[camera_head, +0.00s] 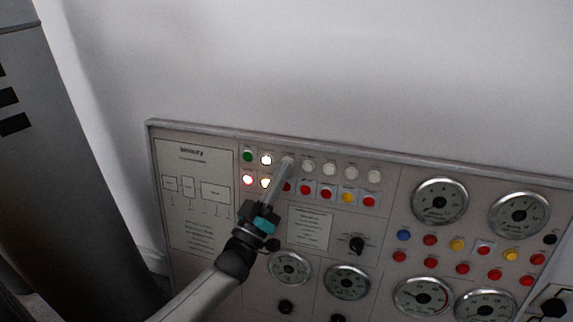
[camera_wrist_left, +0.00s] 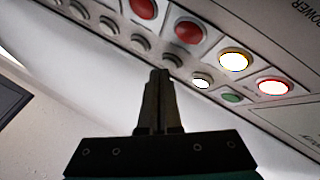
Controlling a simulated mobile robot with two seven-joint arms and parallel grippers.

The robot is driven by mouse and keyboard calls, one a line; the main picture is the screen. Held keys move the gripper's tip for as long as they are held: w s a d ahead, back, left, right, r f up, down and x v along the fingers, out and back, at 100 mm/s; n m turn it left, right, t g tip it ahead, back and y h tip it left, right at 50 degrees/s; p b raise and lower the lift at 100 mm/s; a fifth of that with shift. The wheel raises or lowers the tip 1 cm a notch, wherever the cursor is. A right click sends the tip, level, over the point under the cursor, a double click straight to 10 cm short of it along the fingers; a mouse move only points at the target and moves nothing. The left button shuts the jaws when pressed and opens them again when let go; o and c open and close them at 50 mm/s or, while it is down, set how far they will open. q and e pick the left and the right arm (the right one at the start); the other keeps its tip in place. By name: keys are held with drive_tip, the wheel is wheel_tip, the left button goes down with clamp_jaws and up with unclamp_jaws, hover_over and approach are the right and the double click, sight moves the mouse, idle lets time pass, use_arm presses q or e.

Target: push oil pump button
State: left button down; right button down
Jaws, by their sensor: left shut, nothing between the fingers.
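The control panel (camera_head: 200,135) has two rows of buttons at its upper left. The top row holds a green button (camera_head: 247,156), a lit white button (camera_head: 266,159) and several pale grey buttons (camera_head: 329,169). The row below has a lit red button (camera_head: 247,180), a lit yellow one and several red ones. No label readable here tells which is the oil pump button. My left gripper (camera_head: 287,163) is shut and empty, its tips over the third button of the top row. In the left wrist view, the fingertips (camera_wrist_left: 160,74) are close to a grey button (camera_wrist_left: 172,61); contact cannot be told.
Round gauges (camera_head: 439,202) and more coloured buttons fill the right of the panel. Black knobs (camera_head: 357,245) sit below the button rows. A dark grey cabinet (camera_head: 60,150) stands at the left. The wall (camera_head: 330,70) above the panel is bare.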

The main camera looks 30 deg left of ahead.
use_arm(q)
drive_tip(key=shift+w+f, duration=0.1)
drive_tip(key=shift+w, duration=0.25)
idle(0.7)
drive_tip(key=shift+s, duration=0.1)
drive_tip(key=shift+s+d+r+p, duration=0.1)
drive_tip(key=shift+s+p, duration=0.15)
drive_tip(key=shift+s, duration=0.1)
drive_tip(key=shift+s+d+r+p, duration=0.1)
drive_tip(key=shift+s+p, duration=0.15)
drive_tip(key=shift+s, duration=0.1)
drive_tip(key=s+p, duration=0.2)
drive_tip(key=s, duration=0.1)
drive_tip(key=s+d+r+p, duration=0.1)
drive_tip(key=shift+s+p, duration=0.4)
idle(0.7)
